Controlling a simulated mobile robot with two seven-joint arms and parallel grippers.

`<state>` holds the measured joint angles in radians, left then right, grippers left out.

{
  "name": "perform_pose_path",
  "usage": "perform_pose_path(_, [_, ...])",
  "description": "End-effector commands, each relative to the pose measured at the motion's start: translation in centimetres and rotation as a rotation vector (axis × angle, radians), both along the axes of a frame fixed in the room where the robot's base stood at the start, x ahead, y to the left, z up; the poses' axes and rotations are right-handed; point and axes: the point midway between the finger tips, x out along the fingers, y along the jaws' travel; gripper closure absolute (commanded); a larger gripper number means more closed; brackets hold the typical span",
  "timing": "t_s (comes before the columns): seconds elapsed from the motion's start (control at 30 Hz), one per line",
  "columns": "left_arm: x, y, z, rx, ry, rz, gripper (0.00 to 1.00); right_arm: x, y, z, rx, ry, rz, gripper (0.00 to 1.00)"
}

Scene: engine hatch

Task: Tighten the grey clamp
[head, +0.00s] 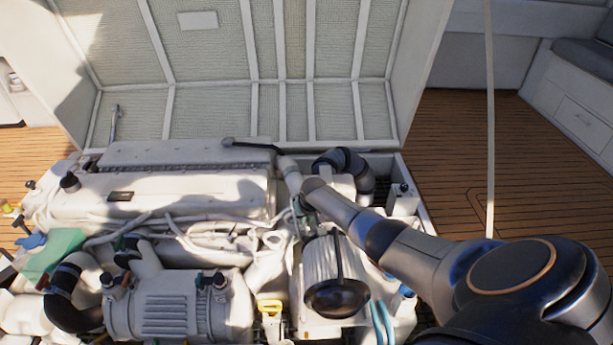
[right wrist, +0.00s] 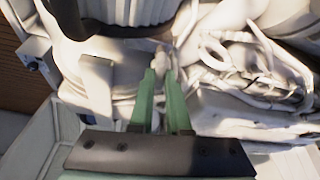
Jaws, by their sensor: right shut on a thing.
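My right gripper (head: 299,208) reaches down from the right into the middle of the engine, beside the white ribbed filter. In the right wrist view its two green fingers (right wrist: 161,74) are close together, with their tips around a small pale grey knob (right wrist: 160,60). The knob appears to be part of the grey clamp; the rest of the clamp cannot be made out among the pale pipes. In the head view my gripper and arm hide this spot. My left gripper is not in view.
The white ribbed filter (head: 328,262) with a black end stands close to my right arm. Hoses and cables (head: 190,235) crowd the engine to the left. The raised hatch lid (head: 250,60) stands behind.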

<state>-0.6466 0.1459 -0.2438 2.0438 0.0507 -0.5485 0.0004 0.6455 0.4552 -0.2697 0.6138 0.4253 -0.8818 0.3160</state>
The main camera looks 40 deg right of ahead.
Motion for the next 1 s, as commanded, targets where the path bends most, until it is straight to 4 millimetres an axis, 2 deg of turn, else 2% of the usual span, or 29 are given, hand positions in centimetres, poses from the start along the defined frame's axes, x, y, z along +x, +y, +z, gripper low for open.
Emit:
perform_pose_path(0.4, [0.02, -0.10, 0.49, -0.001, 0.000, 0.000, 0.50, 0.08, 0.22, -0.02, 0.003, 0.002, -0.197, 1.00])
perform_pose_path(0.97, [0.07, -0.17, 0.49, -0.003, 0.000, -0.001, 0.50, 0.06, 0.17, -0.07, 0.003, 0.000, -0.228, 1.00])
perform_pose_path(1.0, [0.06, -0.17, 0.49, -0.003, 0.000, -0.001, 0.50, 0.06, 0.17, -0.07, 0.003, 0.001, -0.227, 0.82])
